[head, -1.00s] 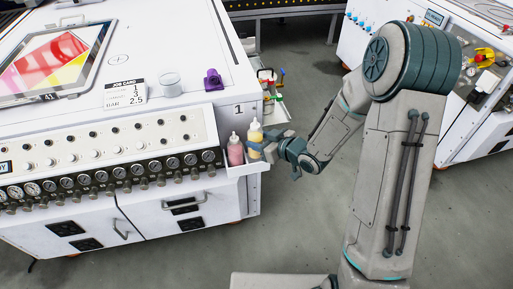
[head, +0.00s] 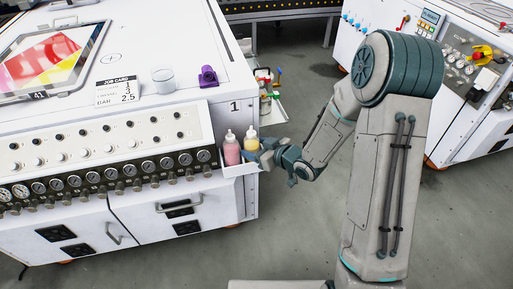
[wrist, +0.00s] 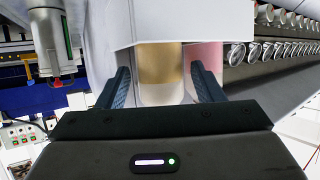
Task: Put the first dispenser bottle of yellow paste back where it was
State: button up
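The yellow paste bottle (head: 251,145), clear with a white nozzle, stands upright in a small white tray (head: 240,169) at the machine's front right corner. A pink paste bottle (head: 232,151) stands beside it on the left. My gripper (head: 265,155) is at the tray's right side. In the wrist view, which looks upside down, my gripper (wrist: 160,78) is open, its fingers either side of the yellow bottle (wrist: 160,65) with a narrow gap at each. The tray wall (wrist: 165,22) hides the bottle's lower part there. The pink bottle (wrist: 204,54) is partly behind one finger.
A purple part (head: 208,77), a clear cup (head: 163,81) and a job card (head: 117,91) are on the white machine top. Gauges (head: 127,175) line the machine's front. A side shelf (head: 272,102) holds small items behind my gripper.

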jog(key=shift+r, duration=0.1)
jog(key=shift+d+r, duration=0.1)
jog(key=shift+r, duration=0.1)
jog(key=s+d+r+m+g+h+p, duration=0.15)
jog(key=s+d+r+h, duration=0.3)
jog(key=d, duration=0.55)
jog(key=s+d+r+m+h+p, duration=0.1)
jog(key=s+d+r+m+h, duration=0.35)
jog(key=d, duration=0.45)
jog(key=s+a+r+m+g, duration=0.1)
jog(key=s+r+g, duration=0.2)
jog(key=s, duration=0.4)
jog(key=s+a+r+m+g, duration=0.2)
jog(key=s+r+g, duration=0.1)
jog(key=s, duration=0.5)
jog(key=shift+s+r+m+h, duration=0.3)
jog(key=shift+r+h, duration=0.05)
jog(key=shift+h, duration=0.05)
jog(key=shift+d, duration=0.1)
